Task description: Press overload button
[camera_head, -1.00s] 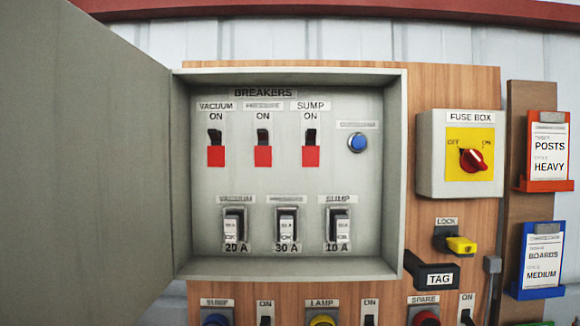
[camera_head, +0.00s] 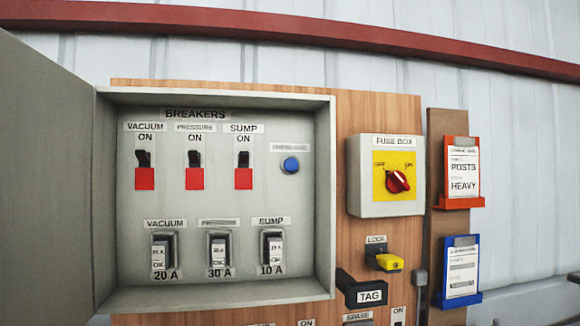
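A round blue button (camera_head: 291,165) sits at the upper right inside the open grey breaker box (camera_head: 325,200). A small label (camera_head: 291,147) is above it, too blurred to read for certain. The box is headed BREAKERS and its door (camera_head: 45,180) stands open to the left. Neither of my grippers shows in this view.
Left of the blue button are three breaker switches (camera_head: 194,160) labelled ON, above three fuses (camera_head: 219,252). Right of the box are a fuse box with a red knob (camera_head: 398,182), a yellow lock (camera_head: 388,262), a black tag holder (camera_head: 360,289) and orange (camera_head: 461,170) and blue (camera_head: 460,268) card holders.

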